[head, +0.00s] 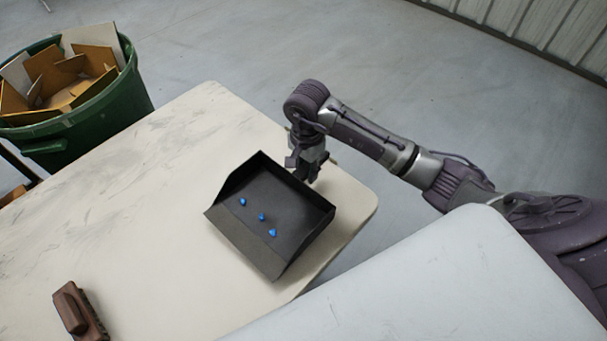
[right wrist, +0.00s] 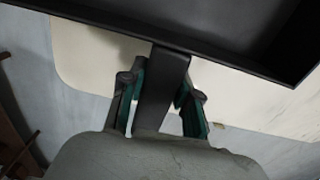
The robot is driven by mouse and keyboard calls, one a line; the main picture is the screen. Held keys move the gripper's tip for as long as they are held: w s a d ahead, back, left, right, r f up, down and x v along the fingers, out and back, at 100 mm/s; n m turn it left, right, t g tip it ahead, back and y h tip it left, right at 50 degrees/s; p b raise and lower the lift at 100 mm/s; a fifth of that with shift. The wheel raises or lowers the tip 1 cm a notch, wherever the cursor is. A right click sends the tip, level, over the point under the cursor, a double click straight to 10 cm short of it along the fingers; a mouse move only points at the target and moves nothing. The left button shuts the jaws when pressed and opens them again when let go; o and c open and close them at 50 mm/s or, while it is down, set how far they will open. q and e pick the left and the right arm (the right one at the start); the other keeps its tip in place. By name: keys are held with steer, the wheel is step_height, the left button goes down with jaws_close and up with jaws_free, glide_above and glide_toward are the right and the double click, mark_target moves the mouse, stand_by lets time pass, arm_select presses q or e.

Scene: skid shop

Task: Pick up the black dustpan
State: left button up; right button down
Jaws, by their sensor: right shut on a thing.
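The black dustpan (head: 270,207) is over the right part of the cream table in the head view, its open edge toward the lower left. Three small blue pieces (head: 262,217) lie in it. My right gripper (head: 307,172) is at the back of the dustpan. In the right wrist view its two fingers (right wrist: 162,100) are shut on the dustpan's dark handle (right wrist: 160,95), and the pan's back wall (right wrist: 190,45) crosses the top. I cannot tell whether the pan touches the table. My left gripper is not in view.
A brown brush (head: 79,312) lies on the cream table (head: 130,210) at lower left. A green bin (head: 110,110) full of cardboard stands beyond the table's far left. A pale surface (head: 440,290) fills the lower right. The table between brush and dustpan is clear.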

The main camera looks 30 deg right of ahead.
steer(key=s+d+r+b, duration=0.1)
steer(key=s+d+r, duration=0.1)
steer(key=s, duration=0.3)
steer(key=s+d+r+b, duration=0.1)
steer(key=s+d+r, duration=0.1)
steer(key=s+r, duration=0.2)
steer(key=shift+s+d+r, duration=0.3)
steer(key=shift+s+d, duration=0.05)
steer(key=shift+s, duration=0.2)
